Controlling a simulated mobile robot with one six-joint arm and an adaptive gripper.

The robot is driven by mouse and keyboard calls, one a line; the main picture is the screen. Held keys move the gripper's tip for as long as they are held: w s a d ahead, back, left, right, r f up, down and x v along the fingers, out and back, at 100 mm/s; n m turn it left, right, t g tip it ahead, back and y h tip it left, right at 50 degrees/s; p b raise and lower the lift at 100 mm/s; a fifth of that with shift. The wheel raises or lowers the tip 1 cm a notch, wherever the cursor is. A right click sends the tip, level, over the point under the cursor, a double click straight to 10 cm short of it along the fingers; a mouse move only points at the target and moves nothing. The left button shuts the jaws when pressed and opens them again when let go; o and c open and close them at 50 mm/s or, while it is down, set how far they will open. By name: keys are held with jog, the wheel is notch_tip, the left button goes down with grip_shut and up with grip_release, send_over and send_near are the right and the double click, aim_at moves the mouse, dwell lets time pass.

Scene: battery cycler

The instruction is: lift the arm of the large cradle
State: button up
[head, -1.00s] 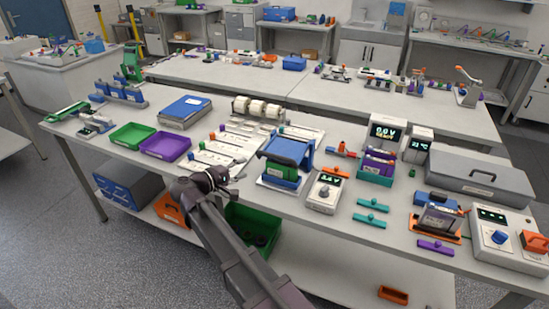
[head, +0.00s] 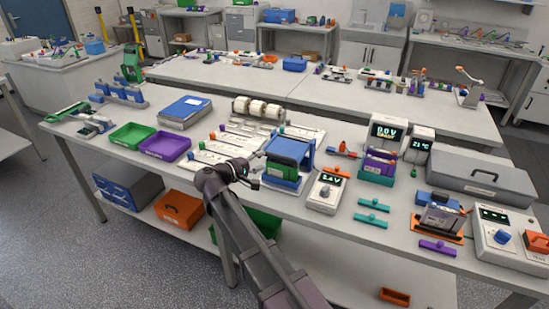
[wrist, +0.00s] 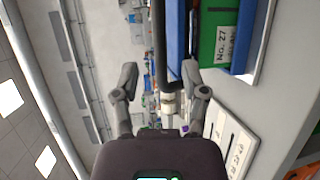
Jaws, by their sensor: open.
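The large cradle (head: 284,178) is a blue frame around a green block near the middle of the front bench. Its blue arm (head: 304,146) looks raised at the top, leaving the green front exposed. My gripper (head: 252,174) is just left of the cradle, level with its front. In the wrist view my gripper (wrist: 160,78) is open, with a dark bar (wrist: 160,45) and a blue edge of the cradle (wrist: 177,40) beyond and between its fingers. The green block (wrist: 213,35), labelled No. 27, is right of them. Contact with the bar cannot be told.
A dial box (head: 325,193) stands close to the cradle's right. White strips (head: 225,150) lie to its left, beside a purple tray (head: 164,147) and a green tray (head: 132,135). A display box (head: 387,133) stands behind right.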

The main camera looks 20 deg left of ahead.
aim_at(273, 156)
jog(key=shift+b+x, duration=0.5)
jog(key=shift+x, duration=2.9)
grip_shut()
